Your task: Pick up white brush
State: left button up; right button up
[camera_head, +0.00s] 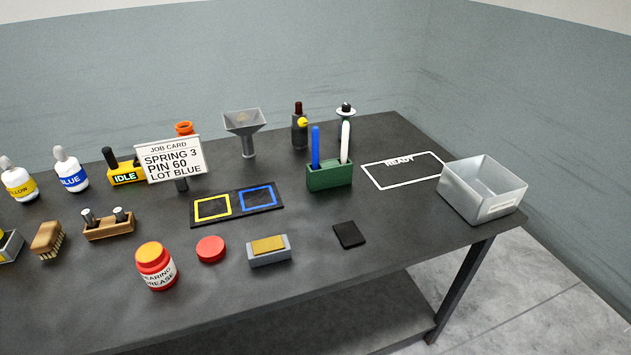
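A thin white upright stick, likely the white brush (345,142), stands in the right side of a green holder (330,178) on the dark table. Its lower end is hidden inside the holder. A similar blue stick (315,146) stands in the same holder to its left, apart from it. A brown wooden brush with bristles (47,240) lies at the left of the table. Neither of my grippers shows in the head view.
A two-square mat (238,204) lies left. The outlined READY area (405,173) is empty; a grey bin (485,190) stands at the right edge.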

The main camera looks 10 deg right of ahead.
aim_at(346, 125)
jog(key=z, duration=2.15)
jog(key=i, duration=1.35)
jog(key=u, duration=2.95)
jog(key=i, duration=0.2)
jog(key=u, duration=0.2)
